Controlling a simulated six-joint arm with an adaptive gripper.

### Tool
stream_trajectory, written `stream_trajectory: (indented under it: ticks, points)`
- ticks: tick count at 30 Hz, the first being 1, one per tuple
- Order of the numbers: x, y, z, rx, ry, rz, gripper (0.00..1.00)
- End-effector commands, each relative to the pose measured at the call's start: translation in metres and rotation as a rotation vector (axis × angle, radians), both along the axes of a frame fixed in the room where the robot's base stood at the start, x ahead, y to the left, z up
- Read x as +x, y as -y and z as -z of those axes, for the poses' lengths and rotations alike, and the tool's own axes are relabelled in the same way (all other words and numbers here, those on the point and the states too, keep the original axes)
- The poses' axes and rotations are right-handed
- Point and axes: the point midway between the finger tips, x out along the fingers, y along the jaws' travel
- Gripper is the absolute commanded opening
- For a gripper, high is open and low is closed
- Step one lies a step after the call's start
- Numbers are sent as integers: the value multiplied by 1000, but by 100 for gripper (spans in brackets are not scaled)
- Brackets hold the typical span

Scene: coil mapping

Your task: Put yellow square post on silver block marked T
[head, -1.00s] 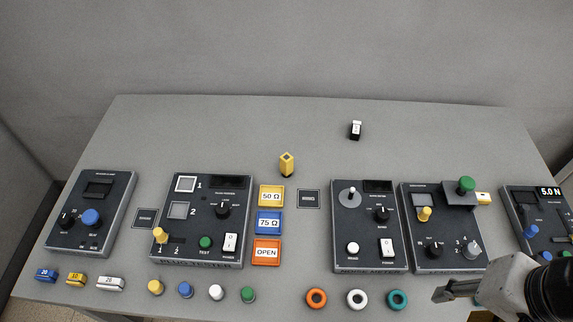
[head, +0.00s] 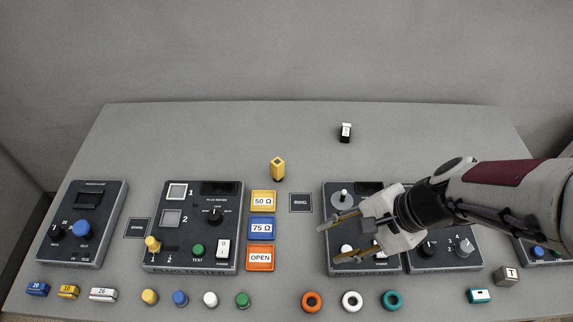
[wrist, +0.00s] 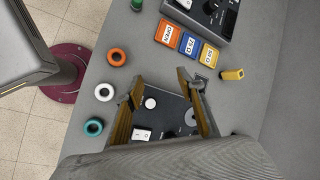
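The yellow square post (head: 278,169) stands upright on the table behind the coloured trays; it also shows in the wrist view (wrist: 232,74), at the right. The silver block marked T (head: 507,276) sits near the table's front right edge, and is not visible in the wrist view. My gripper (head: 326,243) is open and empty above the panel with the small joystick, to the right and in front of the post. Its two fingers show spread apart in the wrist view (wrist: 157,87).
Yellow, blue and orange trays (head: 273,258) lie left of my gripper. Orange, white and teal rings (head: 301,301) lie along the front edge. A small black-and-white block (head: 346,133) stands at the back. The table's rear is mostly clear.

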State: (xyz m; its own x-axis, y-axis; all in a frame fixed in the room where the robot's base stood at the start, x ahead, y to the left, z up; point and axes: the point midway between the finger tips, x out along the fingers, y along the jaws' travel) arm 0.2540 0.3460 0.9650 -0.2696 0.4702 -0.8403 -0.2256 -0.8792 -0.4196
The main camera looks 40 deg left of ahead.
Motion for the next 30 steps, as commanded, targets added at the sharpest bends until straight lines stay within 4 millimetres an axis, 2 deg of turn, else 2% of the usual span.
stream_trajectory:
  ticks: [3, 17, 23, 27, 30]
  points:
    - [-3, -28, 14, 12, -70, 66, 39]
    - [1, -131, 67, 43, -336, 427, 39]
    - [16, -168, 87, 59, -444, 625, 39]
    - [36, -188, 95, 82, -514, 779, 39]
    - [55, -200, 93, 111, -564, 892, 39]
